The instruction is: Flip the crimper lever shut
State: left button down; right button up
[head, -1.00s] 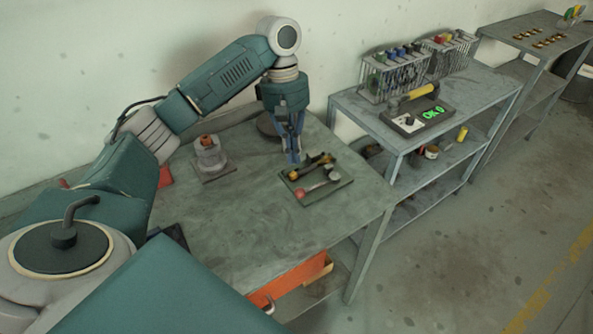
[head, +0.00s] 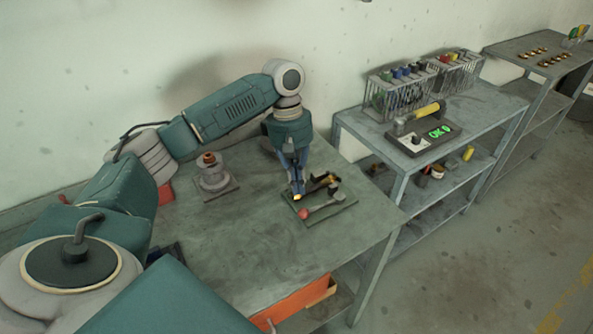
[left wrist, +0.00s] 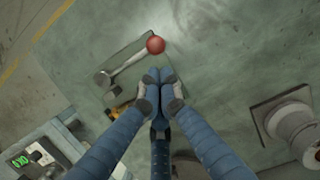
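The crimper (head: 326,180) sits on a dark green plate (head: 345,205) on the near workbench, with yellow and black parts partly hidden by my gripper. Its grey lever (head: 322,207) ends in a red ball knob (head: 303,214) and lies low across the plate, the knob near the plate's front left edge. In the left wrist view the lever (left wrist: 129,64) and red knob (left wrist: 156,45) show just beyond my fingertips. My left gripper (head: 298,194) points down over the crimper's left end, its fingers together (left wrist: 158,78). Contact with the crimper cannot be told. My right gripper is out of view.
A grey flanged fitting (head: 213,176) on a square base stands left of the plate. A second bench (head: 480,100) to the right holds wire racks and a device with a green display (head: 440,131). The bench front is clear.

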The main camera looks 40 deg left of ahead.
aim_at(322, 204)
pick_arm(q)
jog(key=x, duration=0.3)
jog(key=shift+f, duration=0.35)
jog(key=shift+d+f, duration=0.1)
jog(key=shift+f, duration=0.2)
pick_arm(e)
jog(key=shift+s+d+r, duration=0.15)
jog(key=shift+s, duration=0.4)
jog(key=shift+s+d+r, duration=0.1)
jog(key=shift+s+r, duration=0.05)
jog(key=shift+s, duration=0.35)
